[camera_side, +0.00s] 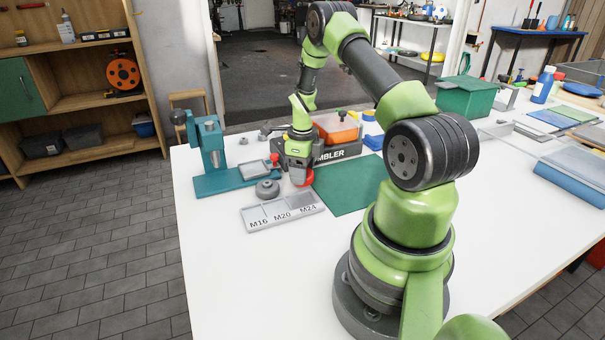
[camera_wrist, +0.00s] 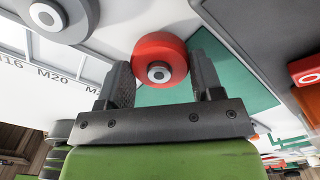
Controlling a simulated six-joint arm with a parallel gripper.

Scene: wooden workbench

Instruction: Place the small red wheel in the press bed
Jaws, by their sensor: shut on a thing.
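The small red wheel (camera_side: 303,178) is held low in my gripper (camera_side: 299,168), over the near left edge of the green mat. In the wrist view the red wheel (camera_wrist: 178,50), with a pale hub, sits between the two dark fingers of my gripper (camera_wrist: 161,68). The teal press (camera_side: 211,150) stands to the left of the gripper, on a teal base (camera_side: 215,185). Its bed cannot be made out clearly. The gap between wheel and table cannot be judged.
A grey wheel (camera_side: 267,189) lies by the tray (camera_side: 283,222) marked M16, M20, M24. A dark crate (camera_side: 338,154) with an orange item stands behind the gripper. The green mat (camera_side: 350,190) is bare. The white table's front left is clear.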

